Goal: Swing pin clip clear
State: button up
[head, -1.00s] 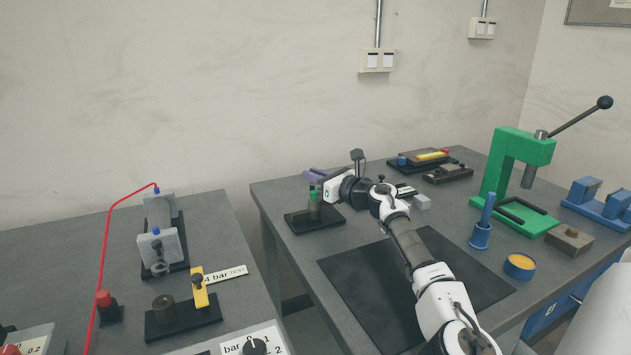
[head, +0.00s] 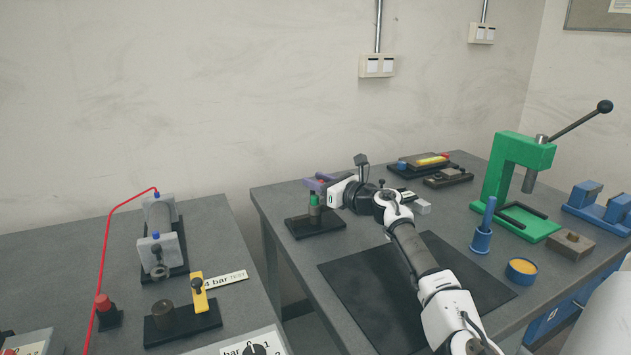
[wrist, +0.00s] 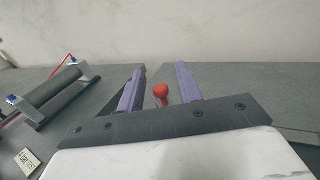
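I cannot clearly make out the pin clip; a red round-headed knob (wrist: 160,92) shows between my fingers in the wrist view, and I cannot tell whether it belongs to it. My gripper (head: 316,182) is over the back left of the right-hand table, its purple fingers beside and behind a green-topped post (head: 315,201) on a black base plate (head: 300,227). In the wrist view my gripper (wrist: 160,69) is open, with gaps on both sides of the knob. The knob is not visible in the head view.
A roller-like cylinder fixture (head: 160,243), a yellow block (head: 198,291) and a red button (head: 102,303) stand on the left table. A gap separates the tables.

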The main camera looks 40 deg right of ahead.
jog(key=s+d+b, duration=0.2)
jog(key=s, duration=1)
jog(key=shift+s, duration=0.35)
jog(key=shift+r, duration=0.1)
jog(key=shift+c, duration=0.4)
